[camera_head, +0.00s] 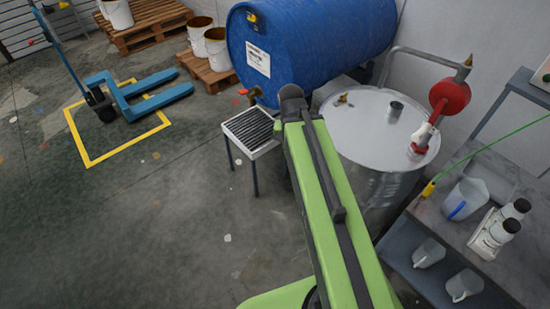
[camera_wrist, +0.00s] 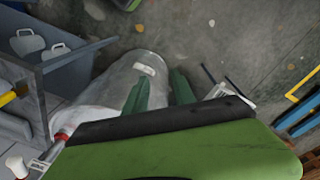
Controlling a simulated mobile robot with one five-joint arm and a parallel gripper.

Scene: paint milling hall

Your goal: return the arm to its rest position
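My green arm (camera_head: 325,200) stretches up the middle of the head view, its dark end (camera_head: 291,98) in front of the blue barrel and beside the small grated stand. In the wrist view my gripper (camera_wrist: 161,86) shows two dark green fingers standing apart with nothing held between them. The side of the pale metal drum (camera_wrist: 128,75) lies behind and left of the fingers in that view. My gripper's fingers cannot be made out in the head view.
The blue barrel (camera_head: 320,40) and grated stand (camera_head: 250,130) are close. A bench (camera_head: 470,220) with jugs is at right. A blue pallet jack (camera_head: 125,93) stands left; the floor (camera_head: 150,230) is clear.

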